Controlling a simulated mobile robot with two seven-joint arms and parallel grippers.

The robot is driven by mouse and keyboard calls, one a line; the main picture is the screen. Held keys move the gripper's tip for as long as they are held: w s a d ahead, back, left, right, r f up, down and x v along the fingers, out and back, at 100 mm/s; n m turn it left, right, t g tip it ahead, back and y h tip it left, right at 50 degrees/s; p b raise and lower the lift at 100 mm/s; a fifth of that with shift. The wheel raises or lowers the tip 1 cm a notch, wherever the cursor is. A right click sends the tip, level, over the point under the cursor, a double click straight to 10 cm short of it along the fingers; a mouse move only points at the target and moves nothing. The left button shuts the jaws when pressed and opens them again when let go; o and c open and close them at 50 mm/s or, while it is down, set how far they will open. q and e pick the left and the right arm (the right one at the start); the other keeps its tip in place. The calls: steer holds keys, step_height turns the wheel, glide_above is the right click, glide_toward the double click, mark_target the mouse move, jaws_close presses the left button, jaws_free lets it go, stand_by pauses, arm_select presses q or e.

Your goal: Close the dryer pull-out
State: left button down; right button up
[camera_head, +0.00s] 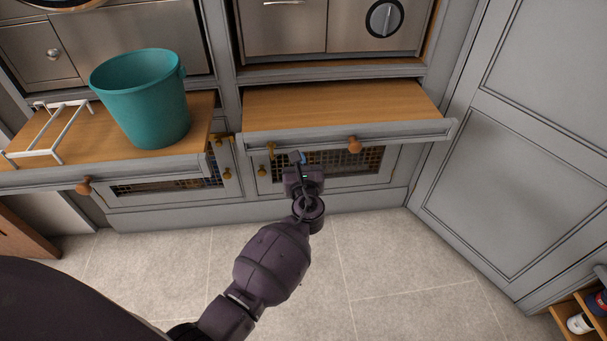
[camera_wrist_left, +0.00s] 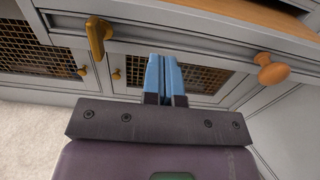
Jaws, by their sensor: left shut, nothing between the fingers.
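The pull-out under the right-hand appliance, the one with a round dial, stands out from the cabinet. Its bare wooden board (camera_head: 335,104) has a grey front edge (camera_head: 405,132) with a round wooden knob (camera_head: 355,146). In the left wrist view the grey front (camera_wrist_left: 215,52) and the knob (camera_wrist_left: 272,69) are at the upper right. My left gripper (camera_head: 298,158) is in front of the pull-out's front, left of the knob. Its blue fingers (camera_wrist_left: 165,76) are shut and empty; I cannot tell whether they touch the front. My right gripper is not in view.
A second pull-out (camera_head: 160,160) on the left is also out, carrying a teal bucket (camera_head: 145,98) and a white wire rack (camera_head: 48,135). Mesh-fronted doors (camera_head: 335,163) are below. A grey panelled door (camera_head: 520,150) stands at the right. The tiled floor (camera_head: 385,260) is clear.

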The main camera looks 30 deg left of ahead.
mark_target(297, 143)
arm_select(q)
steer(key=x, duration=0.3)
steer(key=shift+w+a+f+b, duration=0.2)
steer(key=shift+w+b, duration=0.05)
steer(key=shift+b, duration=0.05)
steer(key=shift+w+a+r, duration=0.15)
steer(key=shift+w+a, duration=0.1)
steer(key=shift+w, duration=0.2)
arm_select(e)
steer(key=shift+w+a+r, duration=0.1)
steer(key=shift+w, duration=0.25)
